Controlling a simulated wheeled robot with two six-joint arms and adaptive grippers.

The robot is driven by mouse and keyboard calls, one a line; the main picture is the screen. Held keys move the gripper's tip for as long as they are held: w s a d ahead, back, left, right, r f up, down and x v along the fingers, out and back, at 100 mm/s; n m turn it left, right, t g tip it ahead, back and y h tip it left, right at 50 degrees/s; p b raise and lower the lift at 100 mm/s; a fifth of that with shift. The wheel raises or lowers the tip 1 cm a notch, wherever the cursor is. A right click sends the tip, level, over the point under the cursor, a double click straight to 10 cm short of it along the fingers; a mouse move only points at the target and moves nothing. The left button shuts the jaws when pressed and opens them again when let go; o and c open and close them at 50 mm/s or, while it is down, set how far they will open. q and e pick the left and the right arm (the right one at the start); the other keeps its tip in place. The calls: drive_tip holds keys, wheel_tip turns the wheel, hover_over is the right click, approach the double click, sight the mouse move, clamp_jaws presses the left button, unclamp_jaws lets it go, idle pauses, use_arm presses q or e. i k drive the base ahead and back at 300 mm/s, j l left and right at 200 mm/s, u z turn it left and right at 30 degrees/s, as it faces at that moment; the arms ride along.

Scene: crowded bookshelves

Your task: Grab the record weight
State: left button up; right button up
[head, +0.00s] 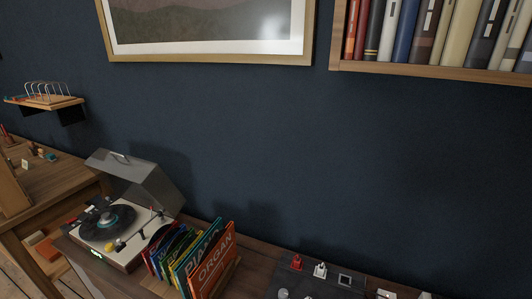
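A turntable (131,249) with its clear lid (137,179) raised stands at the left on a wooden cabinet. A black record (120,228) lies on it, with a pale blue centre (107,218). A small yellow item (109,247) sits near the front of the turntable. Small grey and silver items (283,293) stand at the bottom edge on the right part of the cabinet. I cannot tell which of these small things, if any, is the record weight. Neither of my grippers is in view.
Several upright record sleeves (211,260) stand right of the turntable. Small red (297,262) and white (320,270) items stand farther right on a dark surface. A bookshelf (430,73) and framed picture (210,58) hang above. A wooden desk (45,185) is at far left.

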sight(108, 218)
drive_tip(key=i+j, duration=0.1)
drive_tip(key=j, duration=0.4)
drive_tip(key=j+u, duration=0.1)
drive_tip(key=j, duration=0.45)
drive_tip(key=i+j+u, duration=0.1)
drive_tip(key=j, duration=0.4)
drive_tip(key=i+j, duration=0.15)
drive_tip(key=j, duration=0.35)
drive_tip(key=i+j+u, duration=0.1)
drive_tip(key=j, duration=0.4)
drive_tip(key=i+j, duration=0.15)
drive_tip(key=j, duration=0.35)
drive_tip(key=i+j+u, duration=0.1)
drive_tip(key=j, duration=0.4)
drive_tip(key=i+j, duration=0.2)
drive_tip(key=j, duration=0.3)
drive_tip(key=u, duration=0.05)
